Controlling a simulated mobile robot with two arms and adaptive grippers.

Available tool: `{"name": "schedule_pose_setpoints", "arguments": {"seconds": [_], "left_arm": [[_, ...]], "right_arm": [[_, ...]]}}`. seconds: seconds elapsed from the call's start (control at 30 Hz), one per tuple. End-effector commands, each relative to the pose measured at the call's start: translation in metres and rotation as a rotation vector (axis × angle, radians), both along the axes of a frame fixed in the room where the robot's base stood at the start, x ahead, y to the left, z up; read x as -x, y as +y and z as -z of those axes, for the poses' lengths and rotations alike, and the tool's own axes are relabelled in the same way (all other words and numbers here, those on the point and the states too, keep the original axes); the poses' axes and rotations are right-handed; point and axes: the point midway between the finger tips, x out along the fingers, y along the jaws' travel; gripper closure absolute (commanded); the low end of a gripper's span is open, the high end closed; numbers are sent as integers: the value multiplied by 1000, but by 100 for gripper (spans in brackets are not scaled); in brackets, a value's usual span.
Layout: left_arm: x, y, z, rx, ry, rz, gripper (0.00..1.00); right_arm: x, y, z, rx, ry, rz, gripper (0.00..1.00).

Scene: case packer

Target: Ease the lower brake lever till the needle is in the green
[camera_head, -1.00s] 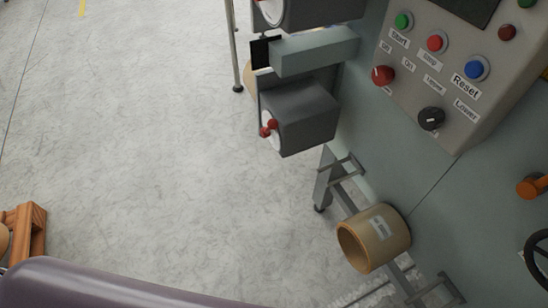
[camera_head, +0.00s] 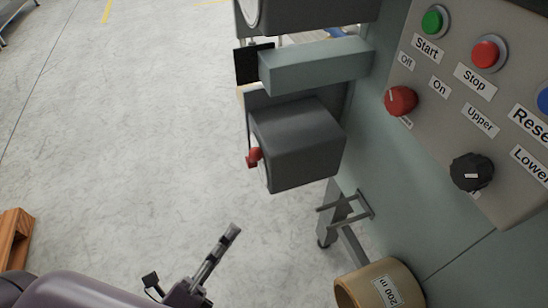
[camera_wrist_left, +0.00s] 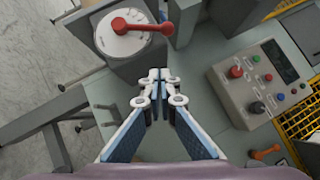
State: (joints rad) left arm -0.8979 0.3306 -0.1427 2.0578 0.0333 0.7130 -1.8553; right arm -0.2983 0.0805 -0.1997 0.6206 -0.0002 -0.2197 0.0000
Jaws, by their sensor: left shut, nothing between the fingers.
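The lower brake is a dark grey box (camera_head: 300,145) on the machine's side, with a red lever (camera_head: 253,157) on its left face. In the left wrist view the red lever (camera_wrist_left: 142,26) lies across a white round dial (camera_wrist_left: 120,35) with dark marks. I cannot make out a needle or a green band. My left gripper (camera_head: 232,231) is below and left of the box in the head view, apart from it. In the left wrist view its fingers (camera_wrist_left: 160,78) are together and empty, short of the dial. My right gripper is not in view.
A control panel (camera_head: 440,130) with buttons and knobs is at the right. A grey-green bar (camera_head: 315,66) and an upper box (camera_head: 310,12) sit above the lower box. A tan roll (camera_head: 380,288) is below.

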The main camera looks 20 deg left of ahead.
Motion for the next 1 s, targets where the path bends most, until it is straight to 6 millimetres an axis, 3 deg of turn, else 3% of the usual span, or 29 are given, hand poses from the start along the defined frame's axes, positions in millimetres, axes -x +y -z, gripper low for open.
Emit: {"name": "schedule_pose_setpoints", "arguments": {"seconds": [0.13,0.27,0.67,1.0], "left_arm": [[-2,-2,-9,-12,-25,-2,100],[-17,-7,-14,-12,-28,-3,100],[-91,-35,-35,-11,-27,-1,100],[-120,-19,-49,-14,-22,-2,100]], "right_arm": [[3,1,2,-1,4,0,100],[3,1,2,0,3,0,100],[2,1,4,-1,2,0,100],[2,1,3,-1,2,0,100]]}}
